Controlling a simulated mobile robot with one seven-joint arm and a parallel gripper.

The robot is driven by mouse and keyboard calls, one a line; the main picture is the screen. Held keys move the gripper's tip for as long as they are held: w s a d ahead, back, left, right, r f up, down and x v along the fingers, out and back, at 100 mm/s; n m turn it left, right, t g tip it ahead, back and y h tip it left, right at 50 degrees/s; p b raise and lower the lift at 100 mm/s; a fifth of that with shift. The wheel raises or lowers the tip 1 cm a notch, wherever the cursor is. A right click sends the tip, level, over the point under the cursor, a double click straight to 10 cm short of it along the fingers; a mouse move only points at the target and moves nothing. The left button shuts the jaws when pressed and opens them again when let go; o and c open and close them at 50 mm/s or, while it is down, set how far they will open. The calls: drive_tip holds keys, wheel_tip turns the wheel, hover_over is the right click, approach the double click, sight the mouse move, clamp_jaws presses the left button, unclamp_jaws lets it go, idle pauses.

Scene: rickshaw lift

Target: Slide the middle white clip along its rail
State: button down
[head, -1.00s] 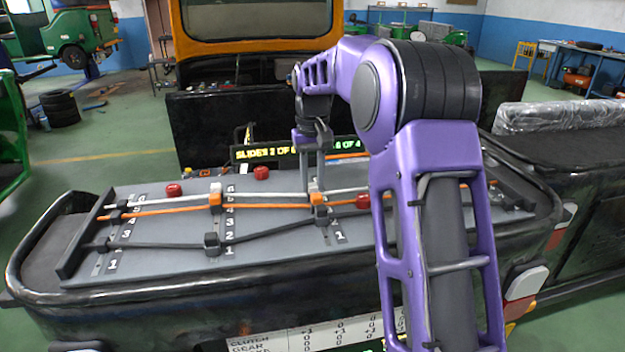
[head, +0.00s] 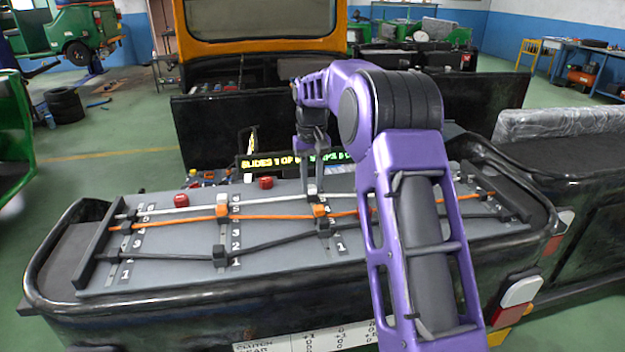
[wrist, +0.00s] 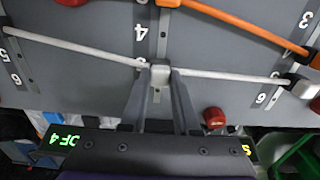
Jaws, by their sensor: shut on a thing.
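The white clip (wrist: 160,72) sits on the white cable at a rail (wrist: 163,25) numbered along its side, with "4" readable in the wrist view. My gripper (wrist: 159,78) has one finger on each side of this clip and is shut on it. The cable bends slightly at the clip. In the head view my gripper (head: 312,188) comes down at the far part of the board, behind an orange clip (head: 319,211) on the same rail. The clip's number is hidden by a finger.
Another white clip (head: 222,198) sits on the rail to the left. Red knobs (head: 266,183) (head: 181,200) stand at the board's far edge; one red knob (wrist: 213,117) is close to my gripper. Orange and black cables cross the grey board (head: 280,262).

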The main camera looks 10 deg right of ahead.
sight(311, 186)
drive_tip(key=c, duration=0.6)
unclamp_jaws()
drive_tip(key=shift+c, duration=0.2)
wheel_tip(311, 186, up, 18)
drive_tip(key=shift+f, duration=0.25)
